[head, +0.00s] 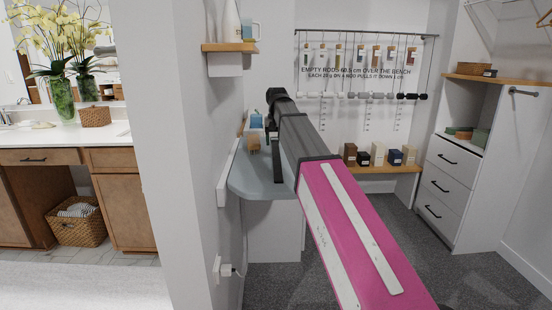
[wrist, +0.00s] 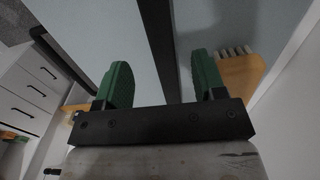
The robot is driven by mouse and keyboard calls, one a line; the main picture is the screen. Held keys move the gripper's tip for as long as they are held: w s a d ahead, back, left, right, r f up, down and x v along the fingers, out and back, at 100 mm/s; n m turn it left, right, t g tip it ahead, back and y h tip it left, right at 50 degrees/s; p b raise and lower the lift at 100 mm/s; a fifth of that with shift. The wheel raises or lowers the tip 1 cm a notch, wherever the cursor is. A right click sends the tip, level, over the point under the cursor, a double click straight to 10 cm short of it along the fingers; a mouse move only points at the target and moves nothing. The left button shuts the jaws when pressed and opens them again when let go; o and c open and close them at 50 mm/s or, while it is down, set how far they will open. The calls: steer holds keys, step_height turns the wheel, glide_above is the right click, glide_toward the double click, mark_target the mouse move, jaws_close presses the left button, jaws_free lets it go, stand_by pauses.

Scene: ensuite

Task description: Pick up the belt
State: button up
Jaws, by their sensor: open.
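I cannot clearly pick out the belt. In the wrist view, a long dark strip (wrist: 156,40) runs between my fingers; I cannot tell whether it is the belt or an edge. My gripper (wrist: 161,62) is open, with its two green fingers apart and no clear contact with the strip. In the head view, my arm reaches forward over the blue-grey counter (head: 262,184), and its dark end hides much of the gripper. A narrow dark strip (head: 279,174) shows below the arm's end, too small to identify.
A wooden brush (wrist: 243,74) with pale bristles lies close to the right finger. A wall shelf (head: 230,47) stands above the counter, close to the arm. Several boxes sit on the back bench (head: 378,169). White drawers (head: 447,190) stand right. Carpet (head: 400,240) is clear.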

mark_target(276, 155)
steer(key=shift+f, duration=2.65)
steer(key=c, duration=1.1)
